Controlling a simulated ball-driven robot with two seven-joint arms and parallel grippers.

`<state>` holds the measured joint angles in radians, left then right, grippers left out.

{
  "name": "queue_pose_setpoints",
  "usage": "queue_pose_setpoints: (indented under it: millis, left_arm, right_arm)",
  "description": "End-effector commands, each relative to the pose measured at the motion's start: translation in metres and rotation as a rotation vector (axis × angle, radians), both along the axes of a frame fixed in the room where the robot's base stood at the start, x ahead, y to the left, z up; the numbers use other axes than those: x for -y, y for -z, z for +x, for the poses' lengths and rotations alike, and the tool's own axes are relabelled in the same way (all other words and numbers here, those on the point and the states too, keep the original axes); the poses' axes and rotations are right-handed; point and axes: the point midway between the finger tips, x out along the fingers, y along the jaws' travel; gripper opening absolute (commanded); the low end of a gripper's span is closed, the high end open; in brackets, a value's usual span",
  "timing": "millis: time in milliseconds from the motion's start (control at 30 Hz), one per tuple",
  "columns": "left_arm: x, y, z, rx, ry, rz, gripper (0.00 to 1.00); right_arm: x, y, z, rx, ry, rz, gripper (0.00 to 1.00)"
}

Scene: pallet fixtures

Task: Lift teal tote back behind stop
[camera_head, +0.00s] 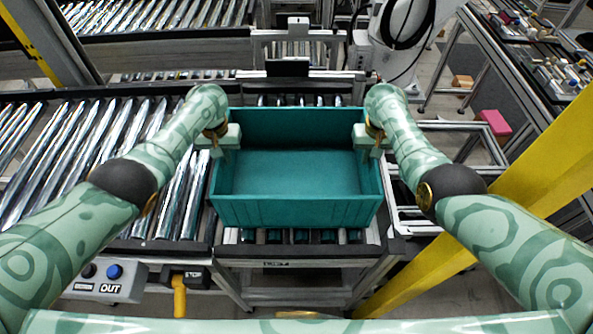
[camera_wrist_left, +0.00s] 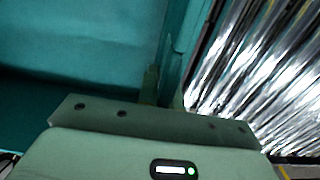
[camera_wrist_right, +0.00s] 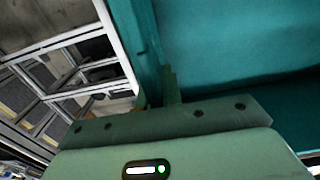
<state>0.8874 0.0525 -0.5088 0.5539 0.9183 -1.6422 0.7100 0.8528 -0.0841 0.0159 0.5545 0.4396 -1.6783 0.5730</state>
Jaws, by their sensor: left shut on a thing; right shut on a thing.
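The teal tote (camera_head: 298,212) is empty and open at the top. It is over the short roller section in the middle of the head view. My left gripper (camera_head: 226,142) is shut on its left side wall, and my right gripper (camera_head: 369,140) is shut on its right side wall. The gripped tote wall also shows in the left wrist view (camera_wrist_left: 175,50) and in the right wrist view (camera_wrist_right: 140,45). I cannot tell whether its base touches the rollers. A black plate (camera_head: 287,68), possibly the stop, stands behind the tote's far wall.
A wide roller conveyor (camera_head: 90,150) lies to the left. A control box marked OUT (camera_head: 103,280) is at the front left. A yellow post (camera_head: 500,200) crosses at the right. A white robot arm (camera_head: 400,40) stands behind. A pink box (camera_head: 495,122) is at the right.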

Motion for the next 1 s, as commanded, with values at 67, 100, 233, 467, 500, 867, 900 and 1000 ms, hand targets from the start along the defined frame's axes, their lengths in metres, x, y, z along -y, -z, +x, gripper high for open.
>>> queue_pose_setpoints:
  millis: [67, 100, 233, 467, 500, 867, 900, 1000]
  left_arm:
    - [0.000, 0.000, 0.000, -0.001, 0.000, 0.001, 0.00]
    - [0.000, 0.000, 0.000, -0.001, 0.000, 0.001, 0.00]
    - [0.000, 0.000, 0.000, -0.001, 0.000, 0.001, 0.00]
    - [-0.001, 0.000, 0.000, -0.001, 0.000, 0.001, 0.00]
    - [0.000, -0.001, 0.001, 0.001, 0.000, 0.000, 0.00]
    - [0.000, -0.023, 0.001, 0.004, 0.000, 0.000, 0.00]
    - [0.000, -0.028, 0.001, 0.004, 0.000, 0.001, 0.00]
    - [0.000, -0.040, 0.001, 0.006, 0.000, 0.001, 0.00]
  right_arm:
    - [0.001, 0.000, 0.000, -0.001, 0.000, -0.002, 0.00]
    - [0.001, 0.000, 0.000, -0.001, 0.000, -0.002, 0.00]
    - [0.001, 0.000, 0.000, -0.001, 0.000, -0.002, 0.00]
    - [0.001, 0.000, 0.000, -0.001, 0.000, -0.002, 0.00]
    - [0.001, -0.001, 0.000, 0.001, 0.000, -0.002, 0.00]
    - [0.001, -0.023, 0.001, 0.004, 0.001, -0.002, 0.00]
    - [0.001, -0.028, 0.001, 0.004, 0.001, -0.002, 0.00]
    - [0.001, -0.040, 0.001, 0.005, 0.001, -0.002, 0.00]
